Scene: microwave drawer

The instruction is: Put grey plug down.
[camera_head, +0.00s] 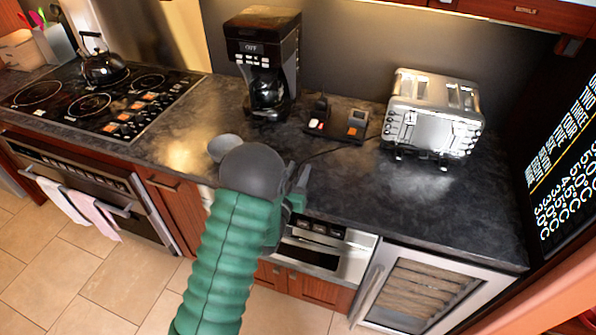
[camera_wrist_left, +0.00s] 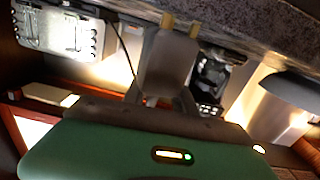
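The grey plug (camera_wrist_left: 165,65) shows in the left wrist view, with two gold prongs pointing to the top of the picture. My left gripper (camera_head: 297,180) appears shut on the plug's body, by the counter's front edge in the head view. In the head view the plug itself is too small or hidden to make out. A thin black cable (camera_head: 330,150) runs across the dark counter (camera_head: 350,185) towards my left gripper. My right gripper is not in view.
A silver toaster (camera_head: 433,115) stands at the right and a black coffee maker (camera_head: 264,60) at the back. Two small dark blocks (camera_head: 318,115) (camera_head: 357,123) stand between them. A drawer appliance (camera_head: 325,250) is below the counter. The counter's front right is clear.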

